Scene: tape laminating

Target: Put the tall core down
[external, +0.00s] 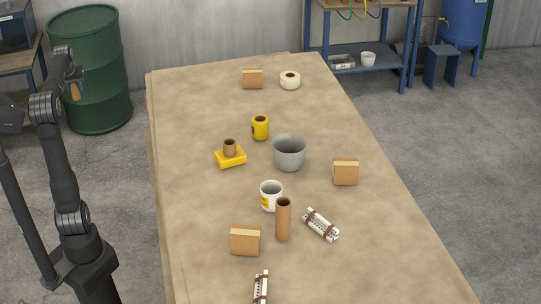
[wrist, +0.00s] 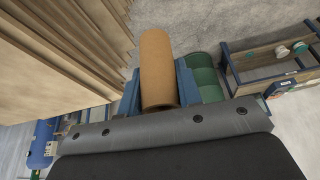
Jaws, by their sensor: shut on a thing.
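My gripper (wrist: 159,88) is shut on a tall tan core (wrist: 157,62), a plain cardboard-coloured cylinder, with one blue finger on each side of it. In the external view my gripper (external: 74,82) is raised at the far left, off the table's left side and in front of the green barrel. Only a small brown bit of the held core shows there. Another tall brown core (external: 283,220) stands upright on the table (external: 210,105), next to a white mug (external: 270,195). A short brown core (external: 230,146) stands on a yellow base (external: 231,158).
The table also holds a grey pot (external: 289,153), a yellow can (external: 260,127), a cream tape roll (external: 290,80), several tan blocks (external: 245,241) and white strapped bundles (external: 321,225). The table's left strip is clear. A green barrel (external: 95,70) stands beyond its left edge.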

